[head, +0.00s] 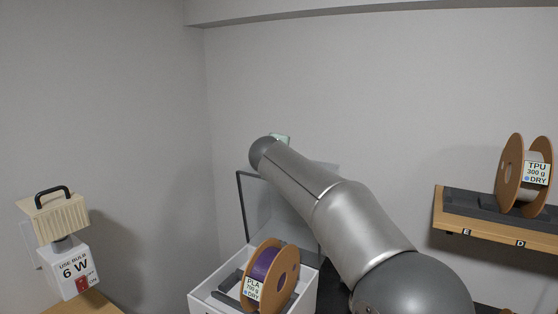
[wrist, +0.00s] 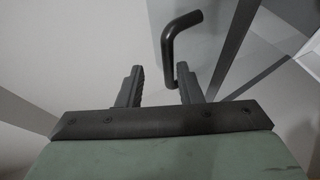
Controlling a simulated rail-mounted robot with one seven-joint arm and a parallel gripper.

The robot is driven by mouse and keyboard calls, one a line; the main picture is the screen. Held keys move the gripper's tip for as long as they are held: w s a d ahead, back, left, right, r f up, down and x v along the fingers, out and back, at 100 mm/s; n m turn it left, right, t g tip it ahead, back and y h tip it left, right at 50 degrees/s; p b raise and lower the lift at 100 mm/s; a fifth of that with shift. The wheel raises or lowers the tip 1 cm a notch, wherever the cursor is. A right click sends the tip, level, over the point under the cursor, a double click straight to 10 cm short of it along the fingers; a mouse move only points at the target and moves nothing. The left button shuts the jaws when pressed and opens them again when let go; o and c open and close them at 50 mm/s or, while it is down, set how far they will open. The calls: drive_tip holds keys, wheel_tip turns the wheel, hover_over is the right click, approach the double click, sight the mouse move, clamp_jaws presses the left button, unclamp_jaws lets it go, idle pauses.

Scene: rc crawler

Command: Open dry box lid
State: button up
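The white dry box (head: 208,294) stands at the bottom centre of the head view. Its clear, dark-framed lid (head: 241,205) stands raised, roughly upright, at the back of the box; my arm hides part of it. In the wrist view a bent black handle (wrist: 168,50) lies on a clear pane of the lid (wrist: 210,30). My gripper (wrist: 159,68) is open, with its two fingers apart and nothing held between them. The handle's lower end is close to the right finger; I cannot tell whether they touch. In the head view the fingers are hidden behind my arm.
A PLA spool (head: 285,272) with purple filament sits in the open box. A TPU spool (head: 510,172) stands on a wooden shelf (head: 470,224) at the right. A lamp with a beige shade (head: 57,219) and a "6 W" label stands at the left.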

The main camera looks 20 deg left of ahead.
drive_tip(key=shift+s+f, duration=0.1)
drive_tip(key=shift+s+d+b, duration=0.1)
drive_tip(key=shift+s+b, duration=0.25)
drive_tip(key=b+v, duration=0.5)
drive_tip(key=v, duration=1.1)
drive_tip(key=shift+s+r, duration=0.2)
drive_tip(key=shift+r, duration=0.1)
drive_tip(key=s+d+f+m+g+h, duration=0.2)
drive_tip(key=d+f+m+g, duration=0.15)
drive_tip(key=d+f, duration=0.75)
drive_tip(key=s+d+f+m+g+h, duration=0.25)
drive_tip(key=d+f+m, duration=0.25)
drive_tip(key=d+f, duration=0.65)
drive_tip(key=s+d+f+m+g, duration=0.3)
drive_tip(key=s+d+f+m, duration=0.2)
drive_tip(key=s+d+f, duration=0.2)
drive_tip(key=s+d+f+m+g+y, duration=0.1)
drive_tip(key=s+d+f+m+g, duration=0.2)
drive_tip(key=s+f, duration=0.7)
drive_tip(key=s+d+m, duration=0.2)
drive_tip(key=s+d, duration=0.2)
drive_tip(key=s, duration=0.1)
drive_tip(key=shift+f+g, duration=0.35)
drive_tip(key=shift+g, duration=0.05)
